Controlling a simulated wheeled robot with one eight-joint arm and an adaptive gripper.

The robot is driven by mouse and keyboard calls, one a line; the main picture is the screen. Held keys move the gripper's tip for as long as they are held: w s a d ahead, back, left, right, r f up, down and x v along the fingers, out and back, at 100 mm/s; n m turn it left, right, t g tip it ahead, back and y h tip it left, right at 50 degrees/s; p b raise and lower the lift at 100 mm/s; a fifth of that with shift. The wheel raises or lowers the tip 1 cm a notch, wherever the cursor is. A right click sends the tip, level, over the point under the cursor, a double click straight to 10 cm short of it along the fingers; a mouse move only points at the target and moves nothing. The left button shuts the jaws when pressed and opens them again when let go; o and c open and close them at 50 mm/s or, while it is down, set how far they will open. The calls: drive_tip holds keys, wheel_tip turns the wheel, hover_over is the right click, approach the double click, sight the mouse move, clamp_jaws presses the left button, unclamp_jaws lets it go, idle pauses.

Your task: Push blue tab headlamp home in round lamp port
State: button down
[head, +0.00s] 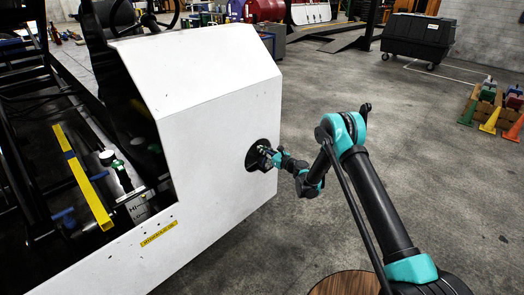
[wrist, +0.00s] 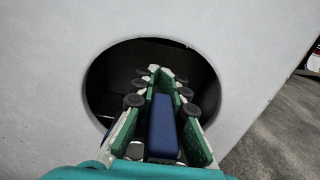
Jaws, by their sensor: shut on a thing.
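The round lamp port (head: 256,152) is a dark round hole in the white front panel of the loader. It fills the middle of the wrist view (wrist: 100,87). My gripper (head: 262,151) is at the port, with its fingertips reaching into the opening. In the wrist view my gripper (wrist: 163,82) has its green fingers on either side of a blue block, the blue tab (wrist: 162,128), and is shut on it. The lamp body beyond the tab is hidden or lost in the dark of the port, so I cannot tell how it is seated.
The white body panel (head: 215,85) surrounds the port. A yellow bar (head: 82,175) and a green-capped canister (head: 117,170) are in the open frame at left. A black wheeled bin (head: 418,40) and cones (head: 490,120) stand far off.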

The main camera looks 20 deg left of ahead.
drive_tip(key=x, duration=1)
idle(4.1)
drive_tip(key=shift+v, duration=4.7)
